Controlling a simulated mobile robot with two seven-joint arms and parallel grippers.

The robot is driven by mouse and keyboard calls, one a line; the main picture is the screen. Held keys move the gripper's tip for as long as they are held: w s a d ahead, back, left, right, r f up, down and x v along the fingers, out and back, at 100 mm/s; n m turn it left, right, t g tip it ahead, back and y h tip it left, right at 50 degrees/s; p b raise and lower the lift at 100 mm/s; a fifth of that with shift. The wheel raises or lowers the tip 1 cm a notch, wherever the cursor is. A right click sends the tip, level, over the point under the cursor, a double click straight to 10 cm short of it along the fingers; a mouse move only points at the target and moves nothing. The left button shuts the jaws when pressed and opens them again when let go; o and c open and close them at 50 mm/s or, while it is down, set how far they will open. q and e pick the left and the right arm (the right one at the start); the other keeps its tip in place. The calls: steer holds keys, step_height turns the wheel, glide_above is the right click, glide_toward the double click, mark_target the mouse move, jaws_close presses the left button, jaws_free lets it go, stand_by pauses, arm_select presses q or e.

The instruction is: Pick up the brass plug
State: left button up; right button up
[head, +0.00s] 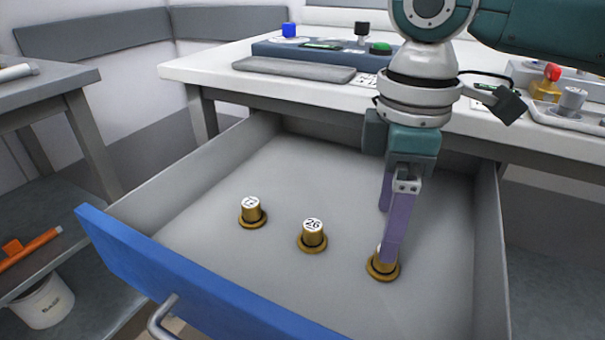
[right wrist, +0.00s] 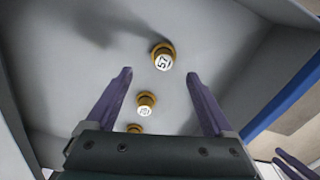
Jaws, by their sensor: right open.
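Three brass plugs with round flanges and numbered white tops stand upright in the open drawer (head: 290,185). The left plug (head: 252,212) and the middle plug (head: 312,234), marked 26, are clear of the gripper. The right plug (head: 381,268) is partly hidden behind a finger of my right gripper (head: 387,234). That gripper is open and points down at this plug. In the right wrist view, the nearest plug (right wrist: 162,57), whose top seems to read 57, shows between and just beyond the open fingertips (right wrist: 160,73). Purple finger parts, likely of my left gripper (right wrist: 294,165), show at the lower right edge.
The drawer has grey side walls and a blue front (head: 180,275) with a metal handle. A white worktop (head: 215,70) with a button box stands behind and above it. A shelf at the left holds a white bucket (head: 42,302) and an orange tool. The drawer floor around the plugs is clear.

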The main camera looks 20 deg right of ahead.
steer(key=f+b, duration=0.1)
steer(key=f, duration=0.1)
steer(key=s+f, duration=0.1)
steer(key=f, duration=0.2)
steer(key=shift+d+b, duration=0.1)
steer(key=shift+b, duration=0.3)
steer(key=shift+f, duration=0.4)
steer(key=shift+w, duration=0.1)
jaws_close()
steer(key=shift+r, duration=0.1)
